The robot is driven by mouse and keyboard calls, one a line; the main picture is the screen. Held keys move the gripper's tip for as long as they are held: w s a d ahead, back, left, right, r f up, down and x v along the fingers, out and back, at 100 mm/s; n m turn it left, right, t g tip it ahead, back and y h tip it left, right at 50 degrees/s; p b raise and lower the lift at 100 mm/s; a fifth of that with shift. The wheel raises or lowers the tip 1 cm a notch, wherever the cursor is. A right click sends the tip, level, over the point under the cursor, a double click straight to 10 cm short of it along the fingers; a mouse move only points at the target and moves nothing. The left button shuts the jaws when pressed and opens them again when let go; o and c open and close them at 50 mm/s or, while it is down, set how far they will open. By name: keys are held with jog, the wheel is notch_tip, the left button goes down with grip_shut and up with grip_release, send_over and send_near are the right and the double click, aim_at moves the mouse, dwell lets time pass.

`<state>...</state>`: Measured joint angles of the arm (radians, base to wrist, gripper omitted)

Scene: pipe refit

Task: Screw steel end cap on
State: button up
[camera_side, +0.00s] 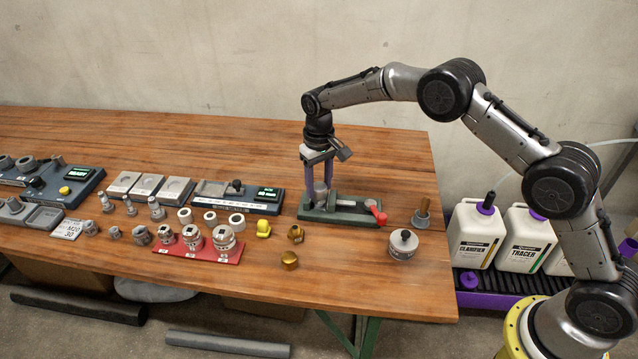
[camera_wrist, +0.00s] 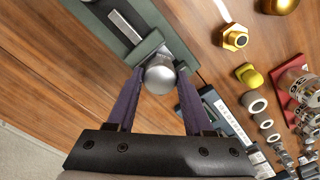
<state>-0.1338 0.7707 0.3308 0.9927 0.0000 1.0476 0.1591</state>
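The steel end cap (camera_wrist: 160,76) is a round, smooth silver piece seen end-on in the wrist view, at the end of the green clamp fixture (camera_side: 345,215). The fixture has a red handle and also shows in the wrist view (camera_wrist: 148,47). My gripper (camera_side: 319,190) points down over the fixture's left end. Its two purple fingers stand on either side of the cap, and in the wrist view (camera_wrist: 160,74) their tips appear to touch its sides. The cap hides whatever lies beneath it, so its seating and thread cannot be seen.
Brass fittings (camera_side: 296,234) and a yellow plug (camera_side: 263,228) lie left of the fixture. A round grey weight-like piece (camera_side: 403,244) and a brown-handled tool (camera_side: 422,213) stand to the right. A red tray (camera_side: 204,250) holds fittings. The table's front right is clear.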

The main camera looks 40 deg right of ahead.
grip_shut()
jog(key=m, duration=0.4)
jog(key=shift+w+m, duration=0.1)
jog(key=shift+m, duration=1)
jog(key=shift+a, duration=0.1)
jog(key=shift+m, duration=0.7)
jog(key=m, duration=0.4)
jog(key=shift+m, duration=0.3)
